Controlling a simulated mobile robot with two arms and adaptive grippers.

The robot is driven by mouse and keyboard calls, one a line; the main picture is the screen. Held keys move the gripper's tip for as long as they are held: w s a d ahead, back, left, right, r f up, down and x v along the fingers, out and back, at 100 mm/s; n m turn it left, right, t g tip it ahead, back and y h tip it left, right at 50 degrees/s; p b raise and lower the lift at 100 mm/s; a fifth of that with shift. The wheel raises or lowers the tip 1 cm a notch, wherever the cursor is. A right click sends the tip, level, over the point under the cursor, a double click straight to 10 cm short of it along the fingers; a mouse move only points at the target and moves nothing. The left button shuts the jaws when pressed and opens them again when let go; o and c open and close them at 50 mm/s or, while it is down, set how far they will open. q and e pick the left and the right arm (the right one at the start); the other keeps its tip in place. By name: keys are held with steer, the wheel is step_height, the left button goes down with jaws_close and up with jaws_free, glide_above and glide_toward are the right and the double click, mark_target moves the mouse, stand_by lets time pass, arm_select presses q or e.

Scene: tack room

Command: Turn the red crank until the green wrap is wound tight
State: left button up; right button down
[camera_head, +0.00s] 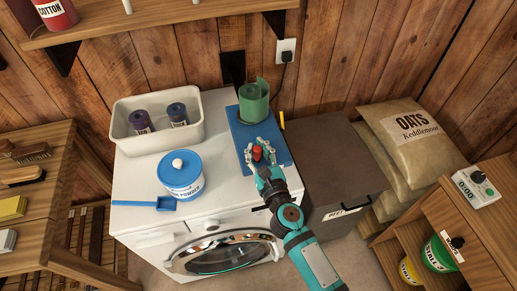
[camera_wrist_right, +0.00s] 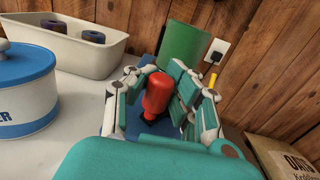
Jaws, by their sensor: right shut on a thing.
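The green wrap (camera_head: 253,101) stands as a roll at the back of a blue base (camera_head: 243,133) on the white machine, with a loose flap showing at its top right. It also shows in the right wrist view (camera_wrist_right: 185,48), behind the fingers. The red crank (camera_head: 257,153) has an upright red handle (camera_wrist_right: 157,93) at the front of the base. My right gripper (camera_head: 260,151) is around the red handle, with its fingers shut on it from both sides. The lower part of the crank is mostly hidden by the gripper. My left gripper is not in view.
A cream bin (camera_head: 158,143) with two dark rolls and a blue-lidded tub (camera_head: 181,182) stand left of the base. A dark chest (camera_head: 330,165) and feed sacks (camera_head: 404,132) are to the right. A shelf (camera_head: 150,22) overhangs the back.

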steer(key=shift+s+a+f+m+h, duration=0.15)
steer(key=shift+a+f+m+h, duration=0.25)
steer(key=shift+m+h, duration=0.15)
stand_by(0.4)
steer(key=c, duration=1.2)
jaws_free()
steer(key=shift+r+t, duration=0.25)
steer(key=shift+t, duration=0.05)
steer(key=shift+o, duration=0.6)
steer(key=shift+r+h, duration=0.1)
steer(key=shift+h, duration=0.15)
steer(key=shift+d, duration=0.1)
steer(key=v, duration=1.2)
